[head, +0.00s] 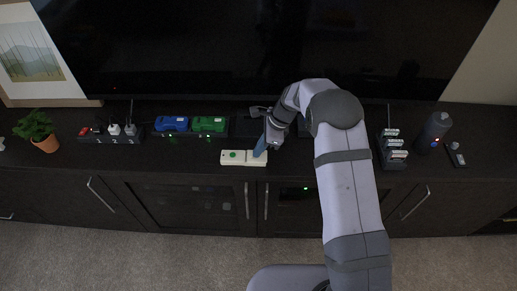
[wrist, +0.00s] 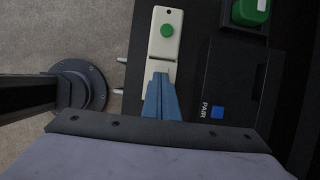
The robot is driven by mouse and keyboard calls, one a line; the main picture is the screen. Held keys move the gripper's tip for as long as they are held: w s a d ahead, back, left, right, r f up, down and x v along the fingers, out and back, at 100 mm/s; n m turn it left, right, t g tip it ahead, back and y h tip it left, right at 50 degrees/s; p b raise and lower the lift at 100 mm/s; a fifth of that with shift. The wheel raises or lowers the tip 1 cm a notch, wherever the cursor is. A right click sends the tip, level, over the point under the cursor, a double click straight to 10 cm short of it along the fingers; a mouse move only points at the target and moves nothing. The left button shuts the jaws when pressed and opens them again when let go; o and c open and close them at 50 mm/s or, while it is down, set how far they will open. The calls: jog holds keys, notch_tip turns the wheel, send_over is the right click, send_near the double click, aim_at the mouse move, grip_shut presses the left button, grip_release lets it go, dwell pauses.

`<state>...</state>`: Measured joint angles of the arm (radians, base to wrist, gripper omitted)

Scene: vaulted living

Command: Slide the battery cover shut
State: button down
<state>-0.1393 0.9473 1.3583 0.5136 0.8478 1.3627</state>
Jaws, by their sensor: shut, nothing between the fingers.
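A slim cream-white device (head: 236,160) with a round green button lies near the front edge of the dark cabinet top. It also shows in the wrist view (wrist: 165,48). Its right-hand section, seemingly the battery cover (head: 255,162), is set off by a seam; in the wrist view the cover (wrist: 160,68) is partly hidden by my fingers. I cannot tell how wide any gap is. My gripper (head: 261,150) is shut and empty, blue fingertips together, over the right end of the device. In the wrist view my gripper (wrist: 162,80) reaches the cover; contact is unclear.
A charger rack (head: 392,145) and a dark bottle (head: 434,131) stand right. A large TV screen (head: 260,50) rises behind.

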jog(key=shift+d, duration=0.5)
jog(key=d, duration=0.2)
jog(key=shift+d+p, duration=0.3)
jog(key=shift+p, duration=0.1)
jog(key=b+v, duration=0.2)
jog(key=v, duration=0.8)
send_near(265, 156)
jog(key=d+f, duration=0.1)
jog(key=f, duration=0.2)
jog(key=d+f, duration=0.1)
jog(key=f, duration=0.1)
jog(key=shift+d+f, duration=0.3)
jog(key=a, duration=0.3)
jog(key=shift+r+p, duration=0.1)
jog(key=shift+p, duration=0.2)
jog(key=shift+a, duration=0.5)
jog(key=shift+a+p, duration=0.8)
jog(key=shift+a, duration=1.8)
